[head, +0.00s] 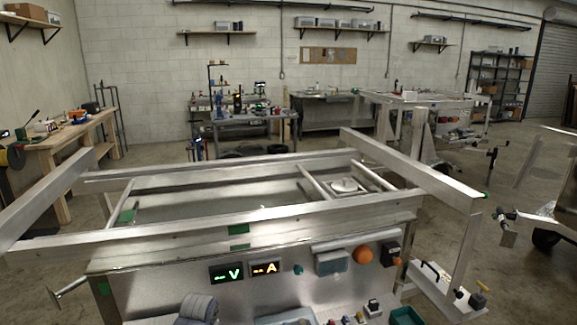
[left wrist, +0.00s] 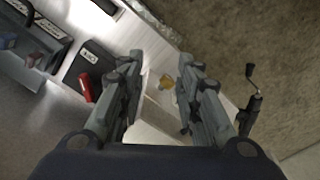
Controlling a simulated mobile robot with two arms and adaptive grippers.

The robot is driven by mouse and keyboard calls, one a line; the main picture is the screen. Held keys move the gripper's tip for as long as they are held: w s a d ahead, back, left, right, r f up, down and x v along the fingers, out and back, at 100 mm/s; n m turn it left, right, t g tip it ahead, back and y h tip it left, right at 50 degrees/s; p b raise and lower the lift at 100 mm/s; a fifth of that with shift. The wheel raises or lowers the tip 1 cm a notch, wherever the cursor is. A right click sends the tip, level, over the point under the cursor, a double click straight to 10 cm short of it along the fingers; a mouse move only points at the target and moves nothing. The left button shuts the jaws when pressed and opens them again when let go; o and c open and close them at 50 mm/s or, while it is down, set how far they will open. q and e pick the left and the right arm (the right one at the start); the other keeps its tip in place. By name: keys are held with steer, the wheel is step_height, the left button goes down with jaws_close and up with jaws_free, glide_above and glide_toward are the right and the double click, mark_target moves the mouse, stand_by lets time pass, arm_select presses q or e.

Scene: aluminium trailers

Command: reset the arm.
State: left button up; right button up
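My left gripper (left wrist: 160,80) shows in the left wrist view with its two grey fingers apart. No object touches both fingers. Neither gripper can be made out in the head view, and my right gripper shows in no view.
The aluminium trailer frame (head: 240,228) fills the near middle, with V and A displays (head: 248,270) and an orange knob (head: 362,254) on its front. A wooden bench (head: 62,142) stands left. The wrist view shows a crank handle (left wrist: 251,100) and a red item (left wrist: 85,88).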

arm_select(q)
steer(key=s+f+m, duration=0.4)
steer(key=s, duration=0.6)
steer(key=s+a+r+m+t, duration=0.15)
steer(key=s+r+m, duration=0.25)
steer(key=s, duration=0.6)
steer(key=s+a+r+m+t, duration=0.15)
steer(key=s+r+m, duration=0.3)
steer(key=s, duration=0.65)
step_height(320, 180, down, 30)
steer(key=s+d+r+g+b, duration=0.1)
steer(key=b, duration=0.2)
steer(key=s+a+f+g+b, duration=0.1)
steer(key=s+a+f+b, duration=0.1)
steer(key=s+f, duration=1.5)
step_height(320, 180, down, 2)
steer(key=shift+a+f+m, duration=0.1)
steer(key=shift+a+m, duration=0.25)
steer(key=shift+a, duration=0.15)
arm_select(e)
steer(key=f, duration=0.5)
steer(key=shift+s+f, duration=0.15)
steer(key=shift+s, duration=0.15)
arm_select(q)
steer(key=shift+s, duration=0.1)
